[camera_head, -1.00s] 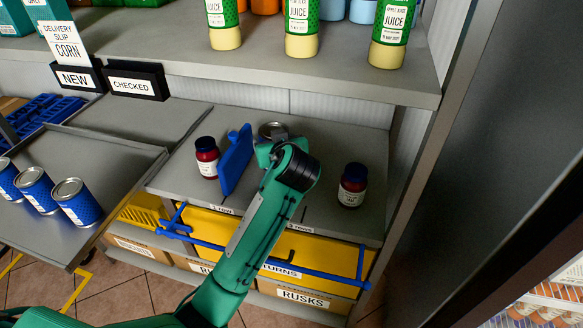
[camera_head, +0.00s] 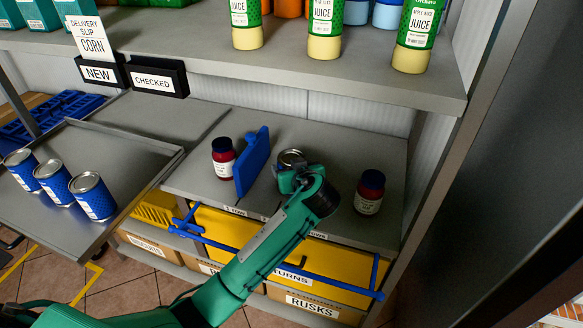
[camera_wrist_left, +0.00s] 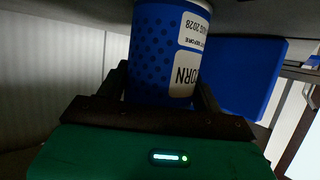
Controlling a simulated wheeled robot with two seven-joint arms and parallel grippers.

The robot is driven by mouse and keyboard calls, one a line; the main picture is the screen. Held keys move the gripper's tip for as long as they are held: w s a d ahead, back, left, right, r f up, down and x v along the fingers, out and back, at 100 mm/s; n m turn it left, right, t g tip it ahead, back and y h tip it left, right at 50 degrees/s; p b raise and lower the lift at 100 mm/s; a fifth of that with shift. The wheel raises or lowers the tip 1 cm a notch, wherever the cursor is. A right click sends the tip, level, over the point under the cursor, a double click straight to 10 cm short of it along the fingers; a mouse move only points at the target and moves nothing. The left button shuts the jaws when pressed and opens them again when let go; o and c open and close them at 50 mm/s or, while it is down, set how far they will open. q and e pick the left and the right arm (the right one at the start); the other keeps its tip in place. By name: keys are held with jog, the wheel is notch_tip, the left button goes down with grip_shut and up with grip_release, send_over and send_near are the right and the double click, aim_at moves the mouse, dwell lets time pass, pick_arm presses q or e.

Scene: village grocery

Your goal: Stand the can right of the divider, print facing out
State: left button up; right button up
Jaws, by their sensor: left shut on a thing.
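A blue corn can (camera_wrist_left: 165,55) is held in my left gripper (camera_wrist_left: 160,100). In the wrist view its white CORN label is upside down and turned toward the picture's right, on the divider's side. In the head view only the can's silver top (camera_head: 291,157) shows behind my left gripper (camera_head: 290,180); its body is mostly hidden. The blue divider (camera_head: 254,160) stands upright on the grey lower shelf (camera_head: 335,215), left of the can. It also shows in the wrist view (camera_wrist_left: 242,75). Whether the can touches the shelf is unclear. The right gripper is out of view.
A dark red jar (camera_head: 222,157) stands left of the divider, another (camera_head: 369,192) right of my gripper. Juice bottles (camera_head: 324,28) line the shelf above. Several blue cans (camera_head: 92,197) stand on a grey tray (camera_head: 140,165) at left. A blue rail (camera_head: 300,275) runs along the front below.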

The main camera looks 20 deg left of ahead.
pick_arm(q)
jog(key=shift+f, duration=0.15)
jog(key=o, duration=1.2)
jog(key=shift+o, duration=0.6)
